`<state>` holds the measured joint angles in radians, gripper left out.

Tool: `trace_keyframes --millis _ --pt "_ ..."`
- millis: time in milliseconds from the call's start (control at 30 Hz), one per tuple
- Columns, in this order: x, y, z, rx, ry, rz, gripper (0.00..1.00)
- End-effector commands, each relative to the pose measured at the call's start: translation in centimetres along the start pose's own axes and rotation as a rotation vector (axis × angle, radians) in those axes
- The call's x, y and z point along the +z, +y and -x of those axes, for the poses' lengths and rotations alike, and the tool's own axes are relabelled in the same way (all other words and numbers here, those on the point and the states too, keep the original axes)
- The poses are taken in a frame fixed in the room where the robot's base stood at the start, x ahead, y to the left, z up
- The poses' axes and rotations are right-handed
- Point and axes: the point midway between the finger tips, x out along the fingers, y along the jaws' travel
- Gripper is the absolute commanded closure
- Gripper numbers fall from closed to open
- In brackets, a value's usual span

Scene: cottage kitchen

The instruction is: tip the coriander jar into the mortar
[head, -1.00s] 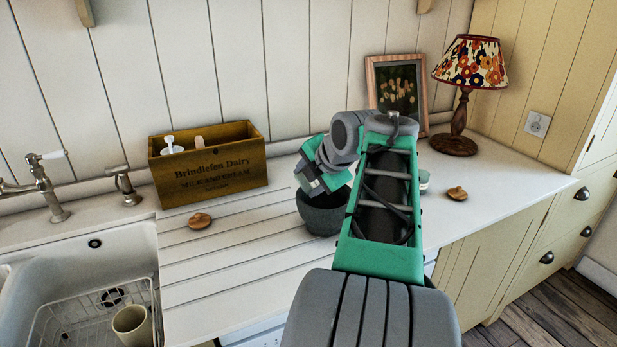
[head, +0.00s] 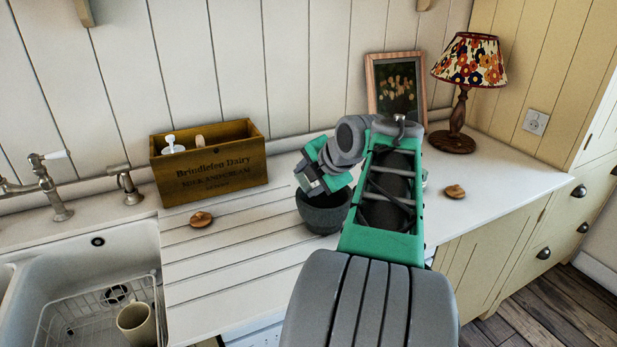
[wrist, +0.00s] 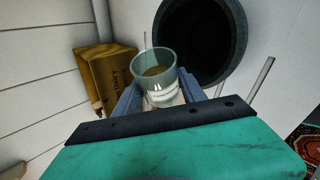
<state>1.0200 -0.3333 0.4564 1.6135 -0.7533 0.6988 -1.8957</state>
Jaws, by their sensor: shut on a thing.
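The coriander jar (wrist: 155,82) is a small clear glass jar with a pale label and brown contents. In the wrist view it is open at the top and sits between the fingers of my gripper (wrist: 158,92), which is shut on it. The mortar (head: 322,218) is a dark grey bowl on the counter, and its dark inside (wrist: 200,40) lies just beyond the jar in the wrist view. I cannot tell whether anything is pouring.
A wooden dairy box (head: 208,165) stands left at the wall. Round wooden lids lie at left (head: 200,219) and right (head: 455,192). A lamp (head: 462,100) and picture frame (head: 397,90) stand at the back right. The sink (head: 85,290) is at left. My arm hides part of the counter.

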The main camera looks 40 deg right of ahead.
Motion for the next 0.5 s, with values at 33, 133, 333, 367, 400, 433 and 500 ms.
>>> trace_keyframes --millis 33,133,333,367,400,433,500 --pt "0.03 0.08 0.1 0.001 0.002 -0.003 0.95" --pt "0.05 0.07 0.08 0.003 0.006 -0.008 0.95" --pt "0.11 0.03 0.04 0.006 0.015 -0.017 0.95" --pt "0.12 0.02 0.03 0.006 0.016 -0.018 0.95" --pt "0.12 0.01 0.03 0.007 0.018 -0.02 0.95" --pt "0.12 0.0 0.02 0.007 0.02 -0.021 0.95" --pt "0.12 -0.01 0.02 0.008 0.023 -0.024 0.95"
